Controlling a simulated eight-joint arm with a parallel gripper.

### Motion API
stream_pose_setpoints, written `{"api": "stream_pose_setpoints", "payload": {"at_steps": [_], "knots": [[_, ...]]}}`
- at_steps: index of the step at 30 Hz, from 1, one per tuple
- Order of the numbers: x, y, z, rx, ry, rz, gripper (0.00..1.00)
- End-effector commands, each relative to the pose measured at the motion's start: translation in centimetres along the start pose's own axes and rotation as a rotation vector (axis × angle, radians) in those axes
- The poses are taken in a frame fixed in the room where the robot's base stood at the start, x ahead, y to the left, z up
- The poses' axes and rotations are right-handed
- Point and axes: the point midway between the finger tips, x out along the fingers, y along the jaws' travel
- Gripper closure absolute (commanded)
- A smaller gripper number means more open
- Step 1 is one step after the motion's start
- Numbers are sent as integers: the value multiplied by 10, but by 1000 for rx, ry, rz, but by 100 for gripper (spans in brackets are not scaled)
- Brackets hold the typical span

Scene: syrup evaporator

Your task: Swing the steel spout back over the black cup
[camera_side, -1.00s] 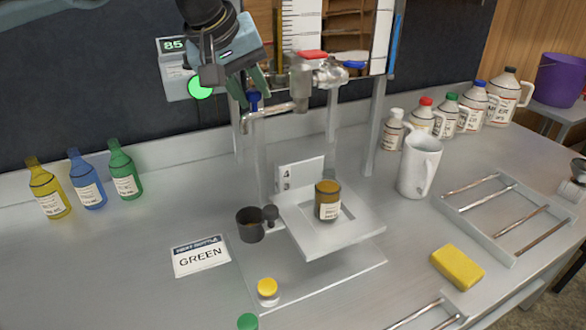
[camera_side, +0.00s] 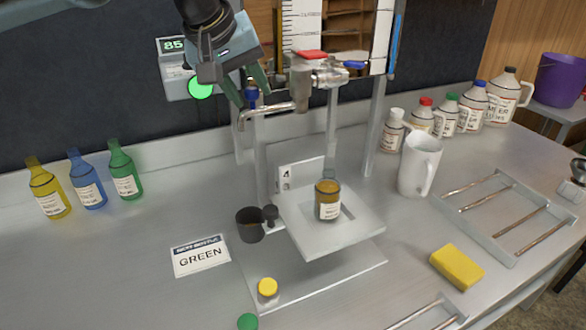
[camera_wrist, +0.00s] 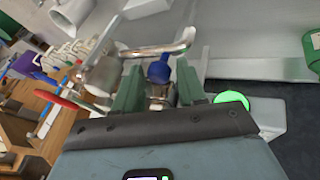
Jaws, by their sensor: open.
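The steel spout (camera_side: 270,109) reaches left from the valve assembly, and its bent tip points down. In the side view the tip is higher than the black cup (camera_side: 249,226) and roughly in line with it; I cannot tell whether it is directly over it. The cup, with a side handle, stands left of the raised platform. A blue knob (camera_side: 252,97) stands up from the spout. My gripper (camera_side: 253,100) is open, with its green fingers on either side of the knob. The wrist view shows the knob (camera_wrist: 158,71) between the fingers (camera_wrist: 159,67), with the spout (camera_wrist: 155,50) beyond; contact is unclear.
An amber jar (camera_side: 328,200) stands on the steel platform (camera_side: 340,235). A white pitcher (camera_side: 419,165) and jugs stand right. Steel posts (camera_side: 374,125) flank the spout.

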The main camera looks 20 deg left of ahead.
Motion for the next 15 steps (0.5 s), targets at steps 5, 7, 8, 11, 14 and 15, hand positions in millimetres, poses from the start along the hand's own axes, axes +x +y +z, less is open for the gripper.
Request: {"api": "stream_pose_setpoints", "payload": {"at_steps": [5, 7, 8, 11, 14, 15], "knots": [[-8, 0, 0, 1, 0, 1, 60], [-13, 0, 0, 1, 0, 1, 60], [-15, 0, 0, 1, 0, 1, 60], [-22, 0, 0, 1, -1, 1, 60], [-30, 0, 0, 1, -1, 1, 60], [-32, 1, 0, 1, -1, 1, 60]]}}
